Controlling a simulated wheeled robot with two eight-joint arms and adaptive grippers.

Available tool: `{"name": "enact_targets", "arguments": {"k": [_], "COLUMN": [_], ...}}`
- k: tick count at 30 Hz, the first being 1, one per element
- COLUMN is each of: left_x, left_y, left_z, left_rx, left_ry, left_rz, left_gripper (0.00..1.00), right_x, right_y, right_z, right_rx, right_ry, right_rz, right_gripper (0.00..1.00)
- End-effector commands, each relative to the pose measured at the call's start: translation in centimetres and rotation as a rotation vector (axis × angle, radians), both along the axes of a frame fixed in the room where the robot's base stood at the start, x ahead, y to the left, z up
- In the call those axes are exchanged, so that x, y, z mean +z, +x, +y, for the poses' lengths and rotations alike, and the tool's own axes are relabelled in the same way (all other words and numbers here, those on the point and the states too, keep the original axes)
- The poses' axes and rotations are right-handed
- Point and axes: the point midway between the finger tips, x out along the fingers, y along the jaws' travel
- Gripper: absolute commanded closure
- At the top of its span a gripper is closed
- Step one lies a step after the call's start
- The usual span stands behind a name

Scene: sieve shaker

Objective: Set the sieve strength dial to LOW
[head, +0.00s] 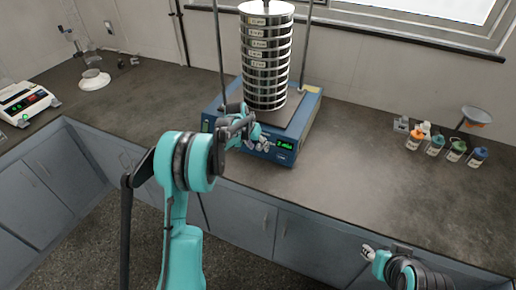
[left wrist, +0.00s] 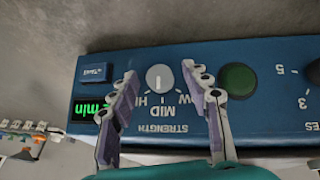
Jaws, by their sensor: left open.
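The blue sieve shaker (head: 300,135) stands on the counter with its front panel facing me. In the left wrist view the panel (left wrist: 225,60) appears upside down. The grey strength dial (left wrist: 160,78) has HI, MID and LOW lettering beside it, and its white mark appears to point toward MID. My left gripper (left wrist: 164,76) is open, with one fingertip on each side of the dial; I cannot tell whether they touch it. In the head view my left gripper (head: 254,138) is at the shaker's front and hides the dial. My right gripper (head: 369,252) is low, in front of the cabinets.
A tall sieve stack (head: 267,55) stands on the shaker between two rods. A green button (left wrist: 237,80) and a green display (left wrist: 90,110) flank the dial. Several small bottles (head: 456,151) stand at the right; a balance (head: 24,102) is at the left. The counter's right middle is clear.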

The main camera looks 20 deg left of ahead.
Motion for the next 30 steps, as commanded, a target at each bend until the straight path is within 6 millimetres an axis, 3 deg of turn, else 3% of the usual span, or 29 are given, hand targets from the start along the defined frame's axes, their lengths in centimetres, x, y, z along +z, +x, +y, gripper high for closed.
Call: {"name": "enact_targets", "arguments": {"k": [8, 14, 30], "left_x": [-0.20, -0.19, -0.30], "left_y": [0.10, 0.10, 0.11], "left_z": [-0.06, -0.05, 0.24], "left_rx": [0.000, 0.001, 0.042], "left_ry": [0.000, 0.000, -0.106], "left_rz": [0.000, 0.000, 0.008], "left_gripper": [0.52, 1.00, 1.00], "right_x": [-0.03, -0.03, -0.18], "right_y": [0.01, 0.01, 0.01], "right_z": [0.00, 0.00, 0.00], "right_rx": [0.000, 0.000, 0.000], "right_ry": [0.000, 0.000, 0.000], "right_rz": [0.000, 0.000, 0.000], "right_gripper": [0.60, 0.60, 0.60]}}
